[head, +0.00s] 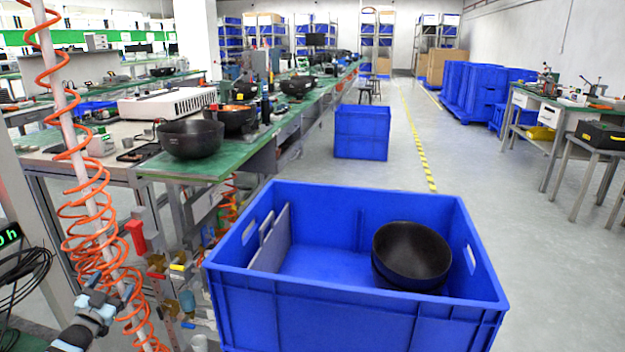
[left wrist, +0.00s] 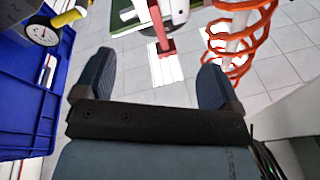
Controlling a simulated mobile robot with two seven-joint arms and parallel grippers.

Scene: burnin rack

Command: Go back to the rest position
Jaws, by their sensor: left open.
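My left gripper (head: 97,304) is low at the left edge of the head view, beside the orange coiled hose and left of the near blue crate. In the left wrist view its two dark fingers (left wrist: 155,78) stand wide apart with nothing between them; floor tiles, a red-and-white part and the hose show beyond. My right gripper is in neither view. The near blue crate (head: 350,307) holds black bowls (head: 412,252), stacked at its right side.
An orange coiled hose (head: 75,205) hangs around a pale post close to my left gripper. A green-topped bench (head: 190,168) with black bowls runs along the left. Another blue crate (head: 361,133) stands farther back. The aisle floor (head: 510,215) at right is clear.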

